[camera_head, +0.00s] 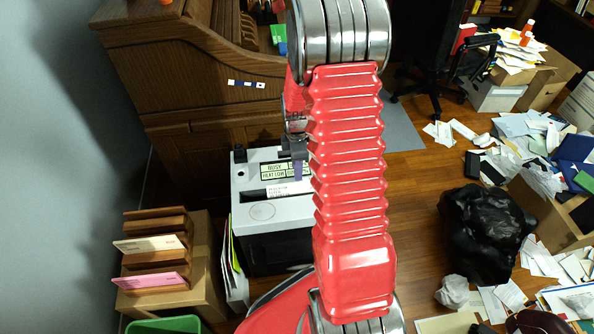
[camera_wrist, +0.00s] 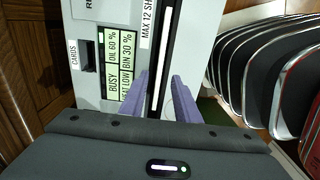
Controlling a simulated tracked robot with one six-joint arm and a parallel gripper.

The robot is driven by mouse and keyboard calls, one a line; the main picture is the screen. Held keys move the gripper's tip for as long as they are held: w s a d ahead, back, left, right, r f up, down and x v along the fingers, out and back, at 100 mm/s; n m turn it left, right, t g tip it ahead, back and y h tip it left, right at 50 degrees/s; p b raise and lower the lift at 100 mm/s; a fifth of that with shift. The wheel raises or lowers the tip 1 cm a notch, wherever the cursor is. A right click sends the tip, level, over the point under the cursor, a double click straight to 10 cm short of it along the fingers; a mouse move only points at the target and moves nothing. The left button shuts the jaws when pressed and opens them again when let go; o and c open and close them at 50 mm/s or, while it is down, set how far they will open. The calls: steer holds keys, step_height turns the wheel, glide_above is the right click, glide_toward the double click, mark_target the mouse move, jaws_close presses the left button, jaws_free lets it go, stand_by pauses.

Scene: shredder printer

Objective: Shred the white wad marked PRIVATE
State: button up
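The shredder (camera_head: 262,207) is a grey-white and black machine on the floor beside the wooden desk. In the wrist view its top (camera_wrist: 98,25) shows labels and a long dark slot (camera_wrist: 155,88) with a white strip along it. I cannot tell whether that strip is paper. My gripper (camera_wrist: 160,98) has its purple fingers apart, one on each side of the slot, with no wad visible between them. In the head view my gripper (camera_head: 298,170) is over the shredder's back part, partly hidden by my arm. A crumpled whitish wad (camera_head: 453,292) lies on the floor at lower right; no marking is readable.
A black bag (camera_head: 486,232) and scattered papers (camera_head: 500,303) cover the right floor. A letter rack (camera_head: 157,243) on a cardboard box stands left of the shredder, with a green bin (camera_head: 165,325) in front. The wooden desk (camera_head: 190,70) stands behind. Some bare floor lies right of my arm.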

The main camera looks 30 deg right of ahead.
step_height(320, 180, up, 12)
steer(key=shift+f, duration=0.25)
stand_by(0.7)
steer(key=s+a+r+m+t, duration=0.5)
steer(key=s+a+r+m, duration=0.7)
steer(key=s+a+r, duration=0.6)
steer(key=a+r, duration=0.1)
steer(key=a, duration=0.2)
steer(key=shift+a+r+m+t, duration=0.15)
steer(key=shift+r+m+t, duration=0.15)
steer(key=shift+r+m, duration=0.1)
